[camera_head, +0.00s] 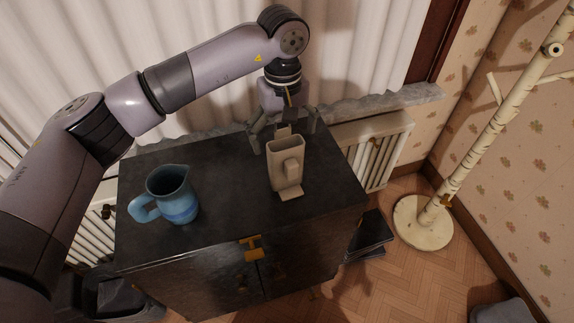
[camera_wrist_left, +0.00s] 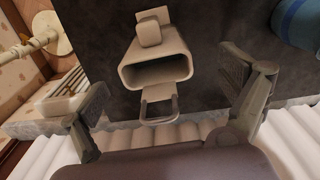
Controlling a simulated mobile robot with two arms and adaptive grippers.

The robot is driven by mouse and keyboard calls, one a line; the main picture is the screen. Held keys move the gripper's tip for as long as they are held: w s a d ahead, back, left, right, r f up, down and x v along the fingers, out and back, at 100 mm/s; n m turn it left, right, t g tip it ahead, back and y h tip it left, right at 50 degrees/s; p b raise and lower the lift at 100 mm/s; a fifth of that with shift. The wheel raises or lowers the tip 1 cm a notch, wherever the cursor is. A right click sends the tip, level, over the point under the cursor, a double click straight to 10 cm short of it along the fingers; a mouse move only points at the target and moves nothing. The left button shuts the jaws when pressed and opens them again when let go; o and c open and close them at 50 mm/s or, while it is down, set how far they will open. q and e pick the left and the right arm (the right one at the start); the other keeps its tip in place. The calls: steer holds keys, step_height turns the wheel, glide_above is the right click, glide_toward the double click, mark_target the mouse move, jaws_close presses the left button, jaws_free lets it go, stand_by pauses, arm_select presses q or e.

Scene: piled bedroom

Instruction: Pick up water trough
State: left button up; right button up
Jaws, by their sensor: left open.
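The water trough (camera_head: 286,170) is a beige, hollow, upright container with a small block on its front and flat tabs at its ends. It stands on the dark cabinet top (camera_head: 225,211), right of centre. In the left wrist view the trough (camera_wrist_left: 157,68) shows its open mouth and a looped tab pointing toward the gripper. My left gripper (camera_head: 283,130) is just behind and above the trough, pointing down. In the wrist view the open fingers (camera_wrist_left: 168,95) are spread on both sides of the trough's tab, with nothing held. My right gripper is not in view.
A blue jug (camera_head: 172,196) stands on the cabinet top to the left; part of it shows in the wrist view (camera_wrist_left: 298,24). A white curtain and grey sill (camera_head: 405,97) are behind. A pale coat stand (camera_head: 425,222) stands right. Dark books (camera_head: 371,232) lie beside the cabinet.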

mark_target(287, 150)
arm_select(q)
steer(key=f, duration=0.2)
steer(key=f+p, duration=0.1)
steer(key=shift+d+f, duration=0.35)
steer(key=shift+f+p, duration=0.3)
steer(key=shift+f, duration=0.3)
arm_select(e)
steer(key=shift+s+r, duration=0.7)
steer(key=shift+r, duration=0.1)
arm_select(q)
steer(key=shift+c, duration=0.4)
steer(key=c, duration=1.9)
steer(key=shift+c, duration=0.3)
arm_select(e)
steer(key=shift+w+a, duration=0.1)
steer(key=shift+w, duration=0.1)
arm_select(q)
steer(key=shift+r, duration=0.1)
